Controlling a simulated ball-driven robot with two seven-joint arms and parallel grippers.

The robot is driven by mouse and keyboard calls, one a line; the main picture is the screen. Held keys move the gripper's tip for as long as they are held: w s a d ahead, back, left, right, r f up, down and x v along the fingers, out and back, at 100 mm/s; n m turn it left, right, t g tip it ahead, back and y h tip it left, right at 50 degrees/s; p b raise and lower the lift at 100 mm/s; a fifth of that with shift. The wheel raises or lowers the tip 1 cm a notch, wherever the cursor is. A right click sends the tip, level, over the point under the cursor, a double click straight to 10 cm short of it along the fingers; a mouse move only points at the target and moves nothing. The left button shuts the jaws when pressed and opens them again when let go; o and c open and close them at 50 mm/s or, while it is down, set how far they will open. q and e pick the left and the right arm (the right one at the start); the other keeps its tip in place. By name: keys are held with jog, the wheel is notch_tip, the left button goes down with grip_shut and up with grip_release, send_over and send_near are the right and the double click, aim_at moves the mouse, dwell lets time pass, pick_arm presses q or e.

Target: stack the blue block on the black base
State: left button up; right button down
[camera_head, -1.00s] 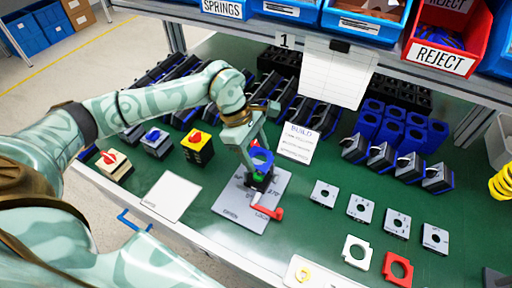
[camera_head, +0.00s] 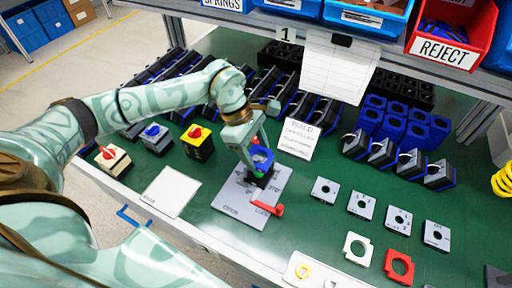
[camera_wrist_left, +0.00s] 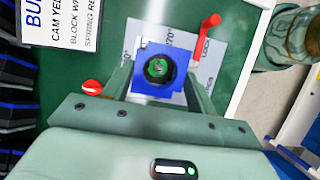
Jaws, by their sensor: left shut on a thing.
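The blue block (camera_head: 262,160) has a round opening and is held between the fingers of my left gripper (camera_head: 257,157). In the left wrist view the blue block (camera_wrist_left: 146,84) sits between the two fingers (camera_wrist_left: 161,82), with a dark round part and a green centre showing in its opening. The black base (camera_head: 266,181) is directly below the block on a grey plate (camera_head: 240,207). A green part shows at the block's lower edge. The fingers partly hide the joint, so I cannot tell if the block is fully seated. My right gripper is not in view.
A red handle (camera_head: 267,208) sticks out at the front of the base. Switches with red and blue knobs (camera_head: 198,142) stand to the left, near a white card (camera_head: 171,192). Grey plates (camera_head: 362,206) lie to the right. An instruction card (camera_head: 298,138) stands behind.

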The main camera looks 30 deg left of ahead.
pick_arm(q)
jog(key=shift+f+b, duration=0.55)
jog(key=shift+f, duration=0.65)
jog(key=o, duration=1.1)
jog(key=shift+c, duration=0.2)
